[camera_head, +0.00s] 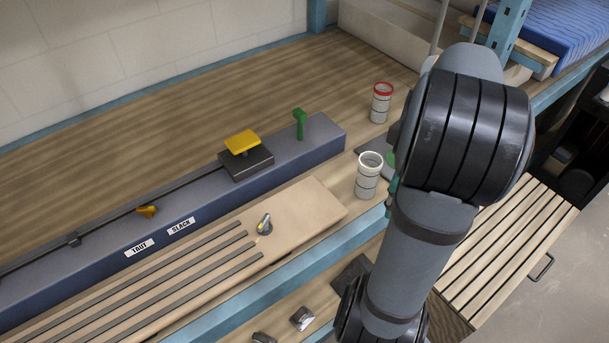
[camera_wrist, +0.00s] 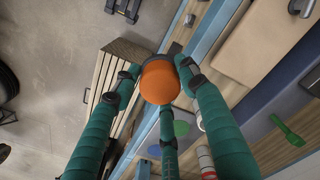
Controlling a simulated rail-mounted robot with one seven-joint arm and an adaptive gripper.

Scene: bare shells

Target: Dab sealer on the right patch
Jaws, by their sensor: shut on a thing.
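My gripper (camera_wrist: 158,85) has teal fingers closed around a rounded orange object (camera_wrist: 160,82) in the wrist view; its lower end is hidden. In the head view my arm hides most of the gripper. A grey plate (camera_head: 372,147) lies on the bench behind the arm, with a green patch (camera_head: 391,160) partly covered. In the wrist view the green patch (camera_wrist: 181,128) and a bluish patch (camera_wrist: 155,150) show beyond the fingers. I cannot tell which is the right patch. The orange object appears apart from them, over or near the bench edge.
A red-rimmed can (camera_head: 381,104) and a pale-rimmed can (camera_head: 368,177) stand near the plate. A long blue-grey beam (camera_head: 200,215) carries a yellow handle (camera_head: 242,141) and green lever (camera_head: 300,124). A slotted board (camera_head: 290,212) lies in front. A slatted crate (camera_head: 510,240) stands right.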

